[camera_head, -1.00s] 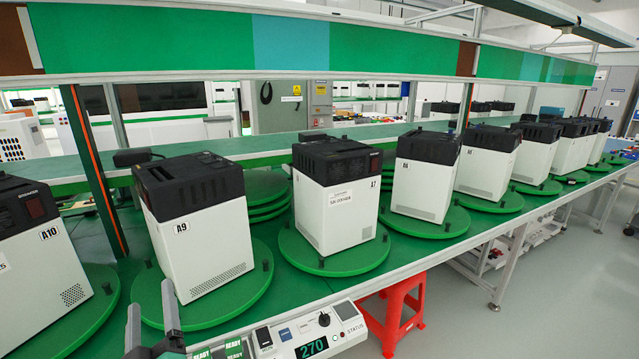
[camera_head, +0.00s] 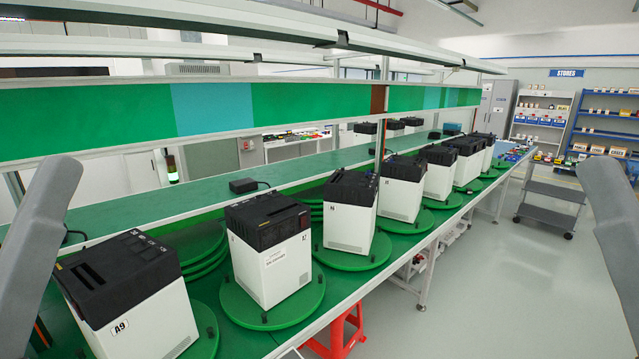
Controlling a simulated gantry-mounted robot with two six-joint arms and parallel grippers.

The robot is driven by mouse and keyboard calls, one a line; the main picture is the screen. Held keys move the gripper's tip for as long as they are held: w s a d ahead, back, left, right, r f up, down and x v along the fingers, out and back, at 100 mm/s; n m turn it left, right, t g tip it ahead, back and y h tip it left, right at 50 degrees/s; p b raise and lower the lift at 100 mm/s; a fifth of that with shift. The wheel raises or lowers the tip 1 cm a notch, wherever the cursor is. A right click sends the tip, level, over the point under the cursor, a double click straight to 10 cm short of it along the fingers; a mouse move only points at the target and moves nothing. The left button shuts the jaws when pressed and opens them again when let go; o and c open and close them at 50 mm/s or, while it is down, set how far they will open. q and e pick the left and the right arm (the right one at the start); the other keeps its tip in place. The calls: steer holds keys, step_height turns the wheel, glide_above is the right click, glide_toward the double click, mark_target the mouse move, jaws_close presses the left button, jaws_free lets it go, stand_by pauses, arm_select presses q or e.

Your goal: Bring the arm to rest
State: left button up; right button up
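Grey links of my own arms rise at the left and right edges of the head view. Neither gripper shows in the picture, so whether they are open, shut or holding anything is hidden. White units with black tops stand on round green turntables along the line. The unit labelled A9 (camera_head: 142,322) is nearest at lower left. The unit labelled A7 (camera_head: 273,269) stands to its right on its turntable (camera_head: 249,316), and more units recede toward the upper right.
A green overhead beam (camera_head: 290,105) runs above the line. A red stool (camera_head: 342,330) stands under the front edge. Grey floor at right is open, with a grey cart (camera_head: 551,202) and store shelves (camera_head: 606,125) behind. A small black box (camera_head: 243,186) lies on the back ledge.

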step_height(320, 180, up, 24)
steer(key=p, duration=1.9)
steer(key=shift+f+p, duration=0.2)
steer(key=shift+p, duration=0.2)
